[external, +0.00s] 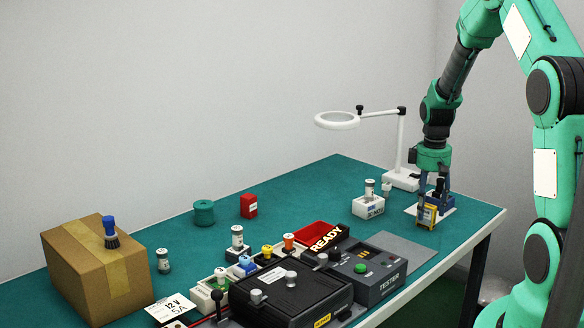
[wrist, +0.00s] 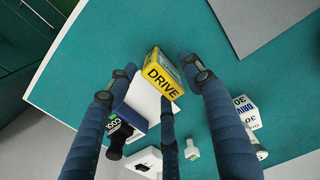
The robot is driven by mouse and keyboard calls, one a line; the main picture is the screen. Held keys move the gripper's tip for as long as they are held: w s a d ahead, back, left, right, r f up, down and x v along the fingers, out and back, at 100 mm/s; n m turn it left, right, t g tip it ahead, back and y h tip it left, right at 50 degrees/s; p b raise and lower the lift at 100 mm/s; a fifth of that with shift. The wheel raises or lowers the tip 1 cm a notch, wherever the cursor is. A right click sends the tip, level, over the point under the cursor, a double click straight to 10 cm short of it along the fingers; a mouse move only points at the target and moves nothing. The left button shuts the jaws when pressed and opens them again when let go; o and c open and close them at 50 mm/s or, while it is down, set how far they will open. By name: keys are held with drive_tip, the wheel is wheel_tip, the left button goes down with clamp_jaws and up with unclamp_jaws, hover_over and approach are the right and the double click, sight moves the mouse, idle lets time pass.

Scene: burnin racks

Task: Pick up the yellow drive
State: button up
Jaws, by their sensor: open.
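The yellow drive (external: 427,215) stands near the right end of the teal table, below my gripper (external: 434,198) in the external view. In the wrist view the yellow drive (wrist: 160,75) lies between the tips of my open gripper (wrist: 156,66), with its "DRIVE" label showing. Gaps show between the drive and the fingers on both sides, so I see no grip on it. The drive's lower side is partly hidden in the wrist view.
A dark-blue block (wrist: 127,117) lies close beside the drive. A white block with vials (external: 368,206) and a magnifier lamp (external: 400,150) stand near it. The tester (external: 385,283), a black box (external: 290,300) and a cardboard box (external: 95,275) stand farther left. The table edge is close.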

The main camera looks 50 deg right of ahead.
idle(0.3)
clamp_jaws()
drive_tip(key=shift+r, duration=0.2)
drive_tip(key=shift+r, duration=0.55)
wheel_tip(320, 180, up, 2)
drive_tip(key=shift+r+p, duration=0.1)
drive_tip(key=shift+p, duration=0.3)
drive_tip(key=s+a+r+p, duration=0.1)
drive_tip(key=s+a, duration=0.8)
drive_tip(key=s, duration=0.3)
drive_tip(key=shift+s+a+r, duration=0.2)
drive_tip(key=shift+s+a, duration=0.15)
drive_tip(key=shift+s, duration=0.05)
